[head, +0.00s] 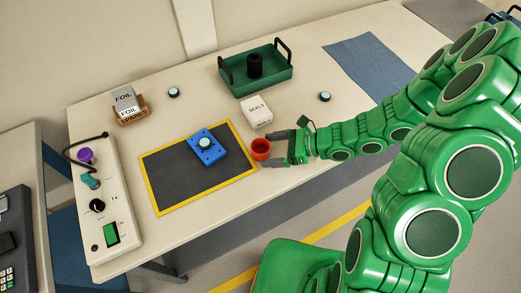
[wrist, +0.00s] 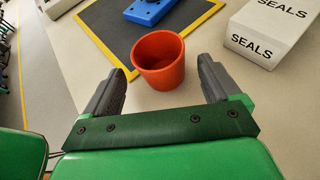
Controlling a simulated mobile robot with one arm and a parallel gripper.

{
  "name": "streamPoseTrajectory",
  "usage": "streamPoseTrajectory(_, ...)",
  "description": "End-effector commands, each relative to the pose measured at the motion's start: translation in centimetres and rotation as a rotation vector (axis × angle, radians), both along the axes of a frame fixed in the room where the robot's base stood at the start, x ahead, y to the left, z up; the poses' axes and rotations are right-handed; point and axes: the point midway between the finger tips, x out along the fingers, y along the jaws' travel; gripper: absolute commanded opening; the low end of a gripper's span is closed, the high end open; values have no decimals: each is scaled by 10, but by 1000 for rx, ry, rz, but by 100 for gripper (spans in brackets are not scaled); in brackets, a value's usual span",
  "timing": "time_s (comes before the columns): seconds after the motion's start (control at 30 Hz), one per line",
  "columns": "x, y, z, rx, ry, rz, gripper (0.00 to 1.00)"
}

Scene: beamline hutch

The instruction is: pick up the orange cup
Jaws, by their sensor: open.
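The orange cup (head: 261,149) stands upright on the table, just off the right edge of the yellow-bordered dark mat (head: 172,175). My gripper (head: 271,150) is open beside the cup in the head view. In the wrist view the orange cup (wrist: 159,62) is centred just ahead of the open fingers of my gripper (wrist: 163,85). It looks empty inside. The fingers lie to either side below it in the picture, and I see no contact.
The SEALS box (head: 257,111) stands close behind the cup. A green tray (head: 257,85) holds a dark cylinder at the back. A control panel (head: 103,205) and FOIL box (head: 126,99) are left.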

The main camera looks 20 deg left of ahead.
Motion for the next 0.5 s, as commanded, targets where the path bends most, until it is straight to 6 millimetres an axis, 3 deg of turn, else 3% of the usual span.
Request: streamPoseTrajectory(0.5,-7,43,-10,2,1,3,90)
